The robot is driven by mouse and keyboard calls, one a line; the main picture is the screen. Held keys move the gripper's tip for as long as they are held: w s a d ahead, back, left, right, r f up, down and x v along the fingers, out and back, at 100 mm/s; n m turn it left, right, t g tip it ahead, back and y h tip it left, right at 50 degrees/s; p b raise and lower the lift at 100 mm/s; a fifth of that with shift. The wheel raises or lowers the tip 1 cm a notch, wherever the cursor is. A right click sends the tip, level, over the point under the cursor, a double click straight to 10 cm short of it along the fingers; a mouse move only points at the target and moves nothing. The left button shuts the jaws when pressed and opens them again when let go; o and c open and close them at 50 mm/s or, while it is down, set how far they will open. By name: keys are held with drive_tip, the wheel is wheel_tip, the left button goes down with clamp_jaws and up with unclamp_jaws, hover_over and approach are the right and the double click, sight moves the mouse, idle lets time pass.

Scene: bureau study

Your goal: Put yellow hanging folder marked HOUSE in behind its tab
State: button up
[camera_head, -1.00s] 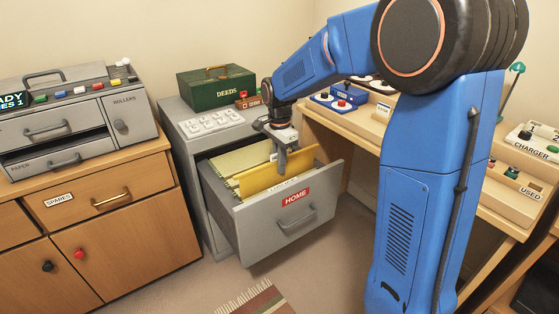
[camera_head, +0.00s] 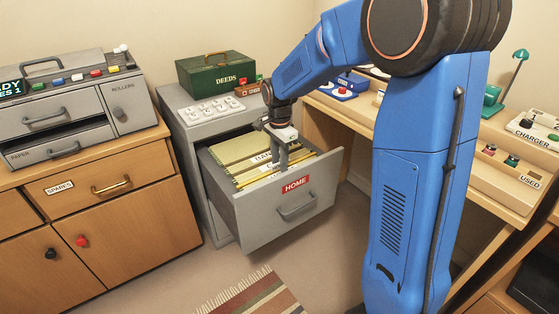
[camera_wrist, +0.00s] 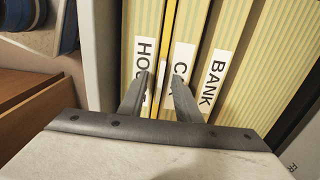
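The yellow folder (camera_wrist: 169,30) stands in the open drawer (camera_head: 316,200), a thin strip in the wrist view. It lies between the divider with the HOUSE tab (camera_wrist: 145,60), partly covered by a finger, and the one with the CAR tab (camera_wrist: 180,62). HOUSE is on the drawer-front side of it. A small white label (camera_wrist: 164,74) shows at the folder's edge. My gripper (camera_wrist: 161,76) has one finger on each side of the folder, with gaps visible between fingers and folder. In the head view my gripper (camera_head: 281,160) points down into the drawer.
The BANK tab (camera_wrist: 214,78) stands behind CAR. The drawer front has a red HOME label (camera_head: 296,184). A green DEEDS box (camera_head: 217,81) and a white keypad (camera_head: 212,109) are on the cabinet top. A wooden sideboard (camera_head: 130,240) stands left, a desk right.

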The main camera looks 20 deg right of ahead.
drive_tip(key=shift+r, duration=0.15)
wheel_tip(320, 180, up, 17)
idle(0.8)
